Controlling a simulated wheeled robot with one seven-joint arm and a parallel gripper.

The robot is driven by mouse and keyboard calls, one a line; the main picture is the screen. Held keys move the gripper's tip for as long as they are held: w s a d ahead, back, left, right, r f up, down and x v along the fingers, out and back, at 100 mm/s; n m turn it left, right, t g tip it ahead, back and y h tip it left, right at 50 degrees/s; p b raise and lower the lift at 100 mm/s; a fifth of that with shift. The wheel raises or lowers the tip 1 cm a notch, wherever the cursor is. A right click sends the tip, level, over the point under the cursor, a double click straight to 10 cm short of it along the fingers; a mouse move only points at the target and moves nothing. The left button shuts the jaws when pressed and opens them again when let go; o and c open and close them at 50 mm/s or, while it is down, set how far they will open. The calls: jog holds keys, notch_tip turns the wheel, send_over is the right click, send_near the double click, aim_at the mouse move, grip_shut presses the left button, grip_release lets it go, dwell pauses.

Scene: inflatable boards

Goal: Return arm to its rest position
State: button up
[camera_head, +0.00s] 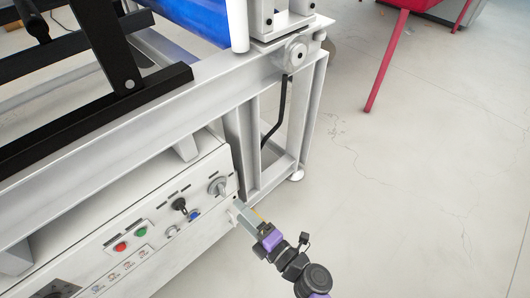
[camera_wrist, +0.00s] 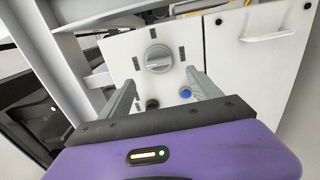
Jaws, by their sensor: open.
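My gripper (camera_head: 243,211) is at the right end of a white control panel (camera_head: 150,235) on the machine. In the wrist view my gripper (camera_wrist: 165,82) is open, with its two grey fingers apart and nothing held between them. A grey rotary knob (camera_wrist: 158,58) lies beyond the fingertips, a little above them in the picture. It also shows in the head view (camera_head: 217,186), up and left of my gripper. Whether the fingertips touch the panel cannot be told.
The panel also carries a black selector (camera_head: 180,205), a blue button (camera_head: 194,215), a green button (camera_head: 141,231) and a red button (camera_head: 121,246). The white machine frame (camera_head: 290,130) rises above my arm. The floor (camera_head: 430,190) to the right is open, with a red leg (camera_head: 385,65) farther back.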

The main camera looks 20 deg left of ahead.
jog(key=w+d+r+m+t, duration=0.3)
jog(key=r+m+t, duration=0.15)
jog(key=r, duration=0.25)
jog(key=s+d+r+m+t+h, duration=0.2)
jog(key=d+m+t, duration=0.1)
jog(key=d+m, duration=0.3)
jog(key=s+d+r+m+t+h, duration=0.1)
jog(key=d+r+m+t+h, duration=0.15)
jog(key=d+m, duration=0.25)
jog(key=s+d+r+m+g+h, duration=0.1)
jog(key=s+d+r+m+h, duration=0.2)
jog(key=s+d+m+h, duration=0.7)
jog(key=s+d+r+m+g+h, duration=0.15)
jog(key=s+d+m, duration=0.45)
jog(key=s+d, duration=1)
notch_tip(320, 180, up, 29)
jog(key=p, duration=2.8)
jog(key=shift+s+a+f+h, duration=0.15)
jog(key=shift+s+h, duration=0.15)
jog(key=shift+t, duration=0.25)
